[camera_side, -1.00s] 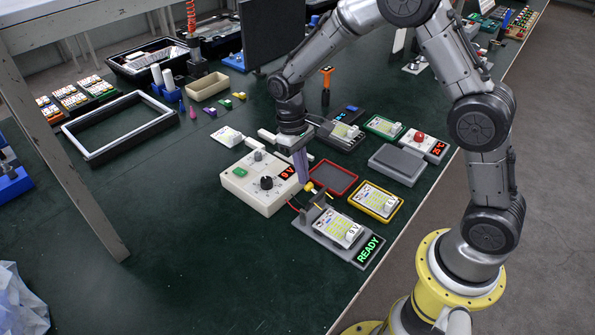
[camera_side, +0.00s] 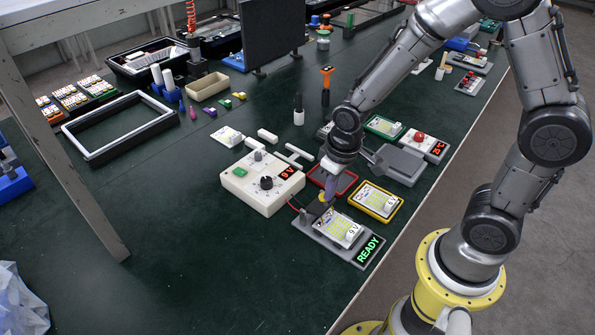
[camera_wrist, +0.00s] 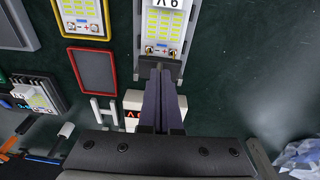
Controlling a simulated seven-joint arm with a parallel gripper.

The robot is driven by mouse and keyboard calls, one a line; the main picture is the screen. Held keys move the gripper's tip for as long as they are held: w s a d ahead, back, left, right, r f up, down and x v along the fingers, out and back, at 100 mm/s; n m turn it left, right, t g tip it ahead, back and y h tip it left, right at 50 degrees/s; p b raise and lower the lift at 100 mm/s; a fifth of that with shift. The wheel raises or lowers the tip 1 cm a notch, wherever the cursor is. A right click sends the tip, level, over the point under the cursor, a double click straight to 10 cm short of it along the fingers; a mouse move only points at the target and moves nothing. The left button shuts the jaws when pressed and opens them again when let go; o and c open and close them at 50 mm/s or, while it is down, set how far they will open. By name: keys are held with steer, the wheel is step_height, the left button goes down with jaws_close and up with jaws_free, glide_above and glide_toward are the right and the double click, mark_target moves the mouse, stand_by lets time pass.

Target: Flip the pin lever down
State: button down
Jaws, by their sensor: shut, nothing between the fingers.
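The grey fixture (camera_side: 312,233) with a green READY display (camera_side: 369,248) holds a white LED board (camera_side: 340,229) marked 9V. The board also shows in the wrist view (camera_wrist: 163,22), with two brass terminals at its near edge. My gripper (camera_side: 328,200) is shut and empty, pointing down at this end. In the wrist view, its fingertips (camera_wrist: 161,72) overlap a dark grey bar (camera_wrist: 160,61) near the terminals. I cannot tell the lever's exact angle or contact.
A white power supply (camera_side: 262,205) reading 9V stands left of the fixture, with wires between them. A red-rimmed tray (camera_side: 346,184) and a yellow-framed board (camera_side: 376,201) lie close behind and right. The green table is clear in the left foreground.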

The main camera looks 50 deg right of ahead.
steer(key=shift+s+f, duration=0.15)
steer(key=shift+s, duration=0.1)
steer(key=shift+r, duration=0.8)
steer(key=s+r, duration=0.9)
steer(key=shift+s+a, duration=0.2)
steer(key=shift+r, duration=0.1)
